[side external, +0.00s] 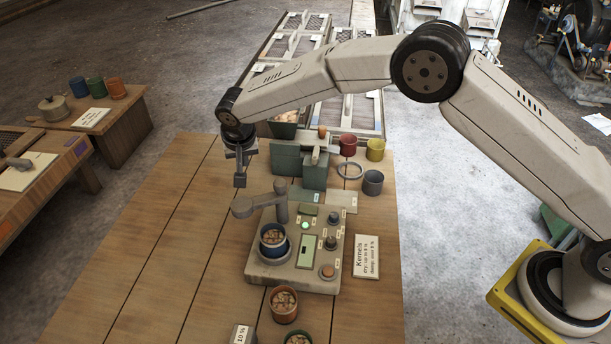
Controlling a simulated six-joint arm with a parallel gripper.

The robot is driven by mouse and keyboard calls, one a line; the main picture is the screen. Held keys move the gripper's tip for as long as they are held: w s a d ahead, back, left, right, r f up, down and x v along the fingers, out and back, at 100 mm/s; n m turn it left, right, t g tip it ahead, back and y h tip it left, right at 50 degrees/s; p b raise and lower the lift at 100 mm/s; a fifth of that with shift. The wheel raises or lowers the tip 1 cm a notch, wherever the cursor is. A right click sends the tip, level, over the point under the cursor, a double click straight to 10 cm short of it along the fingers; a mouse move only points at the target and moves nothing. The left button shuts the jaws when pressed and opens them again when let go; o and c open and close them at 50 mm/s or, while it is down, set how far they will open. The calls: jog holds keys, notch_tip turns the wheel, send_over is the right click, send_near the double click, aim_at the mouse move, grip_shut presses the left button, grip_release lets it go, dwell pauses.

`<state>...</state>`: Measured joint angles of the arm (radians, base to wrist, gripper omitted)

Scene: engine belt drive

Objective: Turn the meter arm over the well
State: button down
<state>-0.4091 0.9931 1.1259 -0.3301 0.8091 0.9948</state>
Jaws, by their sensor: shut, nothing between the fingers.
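The moisture meter (335,270) is a beige box with a lit green lamp, a display and knobs, standing on the wooden table. Its grey meter arm (262,202) reaches left from a short post, and its rounded head hangs beyond the box's left edge, to the side of the well. A blue cup (273,245) of kernels sits in the round well (272,259), with its top uncovered. My gripper (240,183) is shut and empty, pointing down just above the arm's head in the picture. I cannot tell whether they touch.
An orange cup of kernels (284,304) and a 10 % block (242,334) stand in front of the meter. A kernels card (366,256) lies right. The table's left side is clear.

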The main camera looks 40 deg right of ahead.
aim_at(250, 206)
notch_tip(250, 206, down, 7)
jog(key=s, duration=0.1)
jog(key=shift+s+a, duration=0.25)
jog(key=shift+a, duration=0.05)
dwell(0.7)
jog(key=shift+s+a+n, duration=0.3)
jog(key=shift+s+n, duration=0.15)
jog(key=shift+n, duration=0.35)
dwell(0.5)
jog(key=shift+s+a+n+y, duration=0.2)
jog(key=shift+s+n+y, duration=0.2)
jog(key=shift+n, duration=0.25)
jog(key=shift+s+a+n+y, duration=0.15)
jog(key=shift+s+n+y, duration=0.15)
jog(key=shift+s+n, duration=0.25)
jog(key=s+n, duration=0.1)
jog(key=n, duration=0.1)
jog(key=s+n+y, duration=0.1)
jog(key=shift+s+a+n, duration=0.1)
jog(key=shift+a+n, duration=0.1)
jog(key=shift+n, duration=0.2)
jog(key=shift+s+d, duration=0.15)
jog(key=shift+s, duration=0.55)
jog(key=shift+s+d, duration=0.1)
jog(key=shift+s, duration=0.6)
